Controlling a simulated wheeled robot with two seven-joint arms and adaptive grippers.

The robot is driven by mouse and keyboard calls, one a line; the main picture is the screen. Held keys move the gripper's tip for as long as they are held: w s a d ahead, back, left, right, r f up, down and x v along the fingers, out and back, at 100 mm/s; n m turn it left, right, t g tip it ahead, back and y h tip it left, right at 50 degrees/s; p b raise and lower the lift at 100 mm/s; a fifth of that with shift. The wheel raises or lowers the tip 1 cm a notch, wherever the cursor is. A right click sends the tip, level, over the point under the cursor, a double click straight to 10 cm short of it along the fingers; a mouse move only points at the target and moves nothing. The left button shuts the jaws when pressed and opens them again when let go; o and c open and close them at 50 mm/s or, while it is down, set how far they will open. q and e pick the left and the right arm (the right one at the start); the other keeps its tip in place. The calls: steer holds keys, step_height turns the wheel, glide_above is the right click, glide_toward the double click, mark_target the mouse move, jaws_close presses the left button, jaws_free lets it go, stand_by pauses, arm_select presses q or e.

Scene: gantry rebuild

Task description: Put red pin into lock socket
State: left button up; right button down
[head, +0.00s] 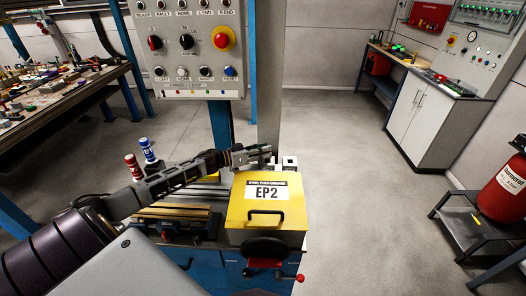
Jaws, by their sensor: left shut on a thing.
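My left arm reaches in from the left. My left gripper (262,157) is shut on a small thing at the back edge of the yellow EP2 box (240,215). Its fingers hide most of that thing, and I cannot make out what it is. A pale metal block (289,162), perhaps the lock socket, is just right of the fingertips. A red piece with a white band (132,165) stands beside a similar blue piece (148,150) behind my forearm. I cannot tell whether the red piece is the red pin. My right gripper is not in view.
A grey button panel (190,85) hangs above on a blue post. A grey upright post (269,90) rises right behind the gripper. The box has a black handle and a red-handled crank (266,262) in front.

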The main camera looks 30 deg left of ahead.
arm_select(q)
steer(key=shift+f, duration=0.25)
stand_by(0.4)
steer(key=o, duration=1.7)
steer(key=shift+c, duration=0.2)
steer(key=shift+r, duration=0.15)
steer(key=shift+r+p, duration=1.3)
steer(key=shift+p, duration=0.2)
steer(key=shift+r, duration=2.5)
steer(key=shift+d, duration=0.1)
